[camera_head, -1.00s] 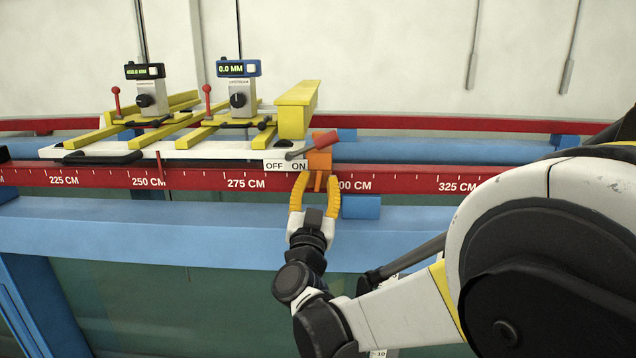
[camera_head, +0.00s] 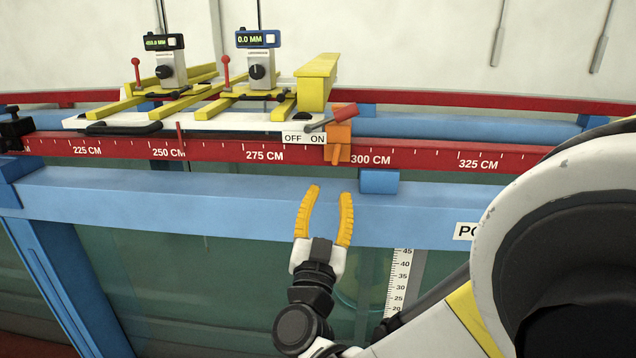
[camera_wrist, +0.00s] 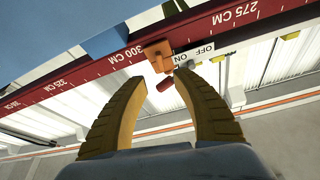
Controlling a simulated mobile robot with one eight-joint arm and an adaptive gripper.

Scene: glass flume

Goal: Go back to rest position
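My gripper (camera_head: 329,192) has yellow ribbed fingers and a white palm. It is open and empty, in front of the blue lower beam and below the red rail in the head view. In the wrist view the two fingers (camera_wrist: 157,78) stand apart with nothing between them. The orange clamp block (camera_head: 338,139) sits on the red rail just left of 300 CM, above my gripper and apart from it. Its red-handled lever (camera_head: 333,116) slants up to the right. The clamp also shows past the fingertips in the wrist view (camera_wrist: 157,52).
The white carriage (camera_head: 210,122) bears yellow bars and two gauges; the right display (camera_head: 256,39) reads 0.0 MM. An OFF/ON label (camera_head: 303,138) is beside the clamp. The red rail (camera_head: 215,148), blue block (camera_head: 379,181) and blue beam (camera_head: 150,195) run close to my gripper.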

